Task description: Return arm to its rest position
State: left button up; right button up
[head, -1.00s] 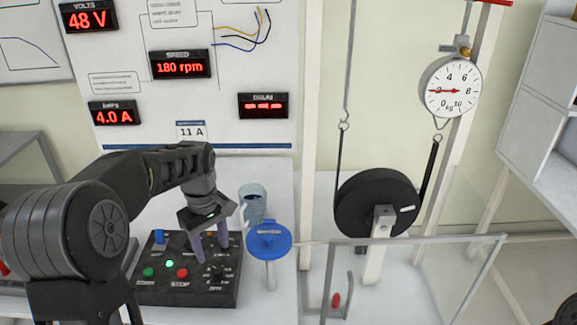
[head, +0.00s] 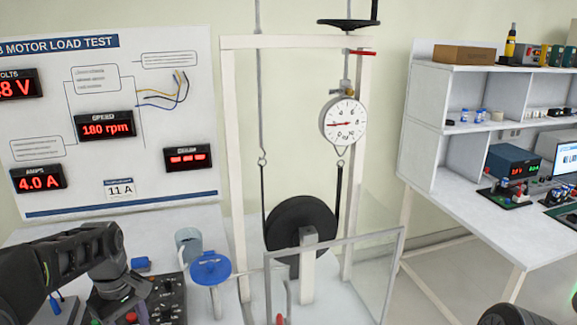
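My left arm comes in from the left, low in the head view, over the black control box (head: 170,300) with its buttons and knobs. The arm's dark wrist hangs at the box's left part. Its fingertips are not clearly visible, so I cannot tell whether the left gripper is open or shut. Part of my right arm shows as a dark rounded link at the bottom right edge. My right gripper is out of view.
A blue round-topped post (head: 210,268) and a grey cup (head: 188,246) stand right of the control box. The rig's black wheel (head: 300,232), dial scale (head: 344,122) and clear guard panel (head: 378,275) are farther right. A shelved bench (head: 470,215) stands at the far right.

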pick_arm(q)
jog(key=w+d+f+m+t, duration=0.4)
jog(key=w+d+f+m, duration=0.15)
jog(key=w, duration=0.25)
jog(key=s+d+f+m+h, duration=0.2)
jog(key=s+d+f+m, duration=0.2)
jog(key=d+f, duration=0.8)
jog(key=s+d+f+g, duration=0.1)
jog(key=s+d+f, duration=0.3)
jog(key=s, duration=0.4)
jog(key=s+d+f+m+g+h, duration=0.1)
jog(key=s+d+f, duration=0.3)
jog(key=s, duration=0.4)
jog(key=s+d+f+g+h, duration=0.1)
jog(key=s+d+f, duration=0.3)
jog(key=s+f, duration=0.2)
jog(key=shift+s+f, duration=0.15)
jog(key=shift+s, duration=1.05)
